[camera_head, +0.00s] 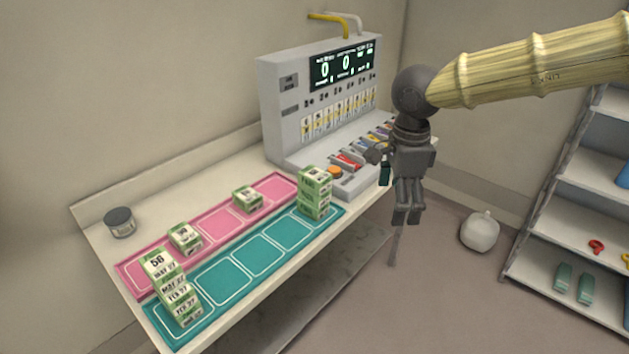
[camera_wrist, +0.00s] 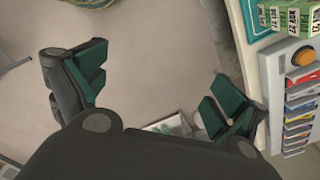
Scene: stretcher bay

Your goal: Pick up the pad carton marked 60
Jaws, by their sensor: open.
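Green and white cartons stand on the shelf counter in the head view. A front stack (camera_head: 172,285) of several stands on the near end of the teal mat (camera_head: 190,285); its top carton reads 56. Another stack (camera_head: 313,195) stands at the teal mat's far end. Two single cartons, a near one (camera_head: 185,238) and a farther one (camera_head: 246,198), stand on the pink mat (camera_head: 217,221). I cannot read a 60 on any carton. My gripper (camera_head: 405,218) hangs open and empty, right of the far stack and beyond the counter's edge. Cartons (camera_wrist: 288,16) show at the wrist view's top right.
A grey console (camera_head: 287,115) with a display and an orange button (camera_head: 334,171) stands behind the far stack. A dark jar (camera_head: 120,221) sits at the counter's left. A shelf rack (camera_head: 535,262) and white jug (camera_head: 479,231) are at right. Middle teal squares are bare.

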